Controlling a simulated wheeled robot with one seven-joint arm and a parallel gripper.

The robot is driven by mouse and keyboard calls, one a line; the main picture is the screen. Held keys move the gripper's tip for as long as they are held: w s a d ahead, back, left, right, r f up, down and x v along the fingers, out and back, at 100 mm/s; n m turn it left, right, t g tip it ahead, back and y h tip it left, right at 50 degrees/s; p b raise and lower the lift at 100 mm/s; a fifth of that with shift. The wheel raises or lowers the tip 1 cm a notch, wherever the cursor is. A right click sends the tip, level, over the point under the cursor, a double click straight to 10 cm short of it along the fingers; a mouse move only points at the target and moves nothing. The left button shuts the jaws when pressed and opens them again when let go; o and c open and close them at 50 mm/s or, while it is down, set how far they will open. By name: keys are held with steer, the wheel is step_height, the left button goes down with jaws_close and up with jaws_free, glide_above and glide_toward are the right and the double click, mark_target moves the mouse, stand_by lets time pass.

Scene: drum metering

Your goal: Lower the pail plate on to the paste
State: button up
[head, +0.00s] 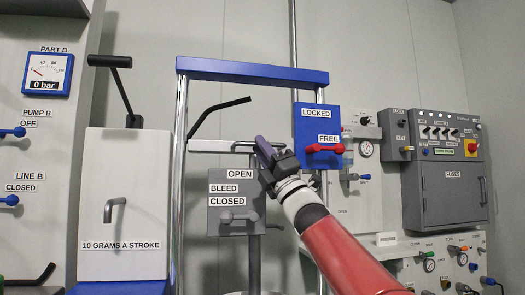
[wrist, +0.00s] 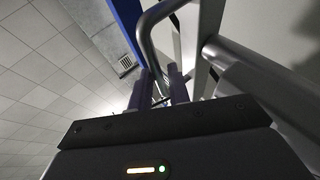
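The press frame has a blue top beam (head: 252,73) on chrome posts. A pale crossbar (head: 215,146) runs across it, with a black bent handle (head: 218,115) above. My gripper (head: 262,152) is beside the crossbar's right part. In the wrist view my gripper (wrist: 158,86) shows two dark fingers apart, with a bent metal tube (wrist: 147,45) reaching down towards the gap; contact cannot be told. The blue lock box (head: 314,122) has its red lever (head: 325,149) at FREE. The grey valve box (head: 229,201) has its lever (head: 239,216) by CLOSED. I cannot make out the plate or paste.
A white metering cabinet (head: 124,205) with a black lever (head: 121,85) stands at the left. A gauge panel (head: 50,74) reads 0 bar. Grey control boxes (head: 445,165) are at the right. Tiled floor (wrist: 45,80) shows at the wrist view's left.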

steer(key=shift+o, duration=1.2)
steer(key=b+v, duration=0.4)
steer(key=v, duration=0.4)
steer(key=shift+r, duration=0.1)
